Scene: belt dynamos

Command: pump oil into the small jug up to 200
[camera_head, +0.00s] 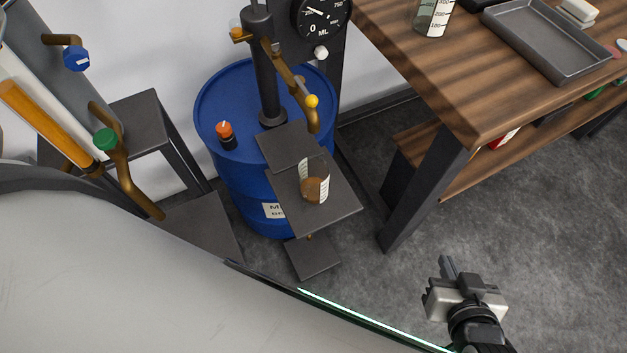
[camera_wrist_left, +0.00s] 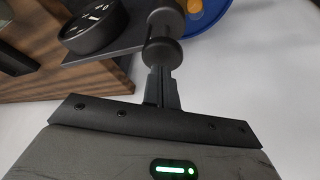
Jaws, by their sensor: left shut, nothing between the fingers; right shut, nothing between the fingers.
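The small jug (camera_head: 322,190) is clear with white marks. It stands upright on a dark plate, with brown oil in its lower part. The pump's brass spout (camera_head: 314,122) ends above it. The pump column (camera_head: 265,70) rises from the blue drum (camera_head: 215,115). The round dial (camera_head: 318,22), marked ML, is cut off by the top edge; its exact reading is unclear. My left gripper (camera_wrist_left: 162,72) is shut and empty at a dark rounded handle (camera_wrist_left: 161,52); contact is unclear. My right gripper (camera_head: 446,262) is shut and empty above the floor, right of the jug.
A wooden bench (camera_head: 440,75) stands right, with a larger marked jug (camera_head: 434,17) and a grey tray (camera_head: 545,40). An orange-capped fitting (camera_head: 225,131) sits on the drum. Pipes with a blue knob (camera_head: 76,59) and green knob (camera_head: 105,139) are left.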

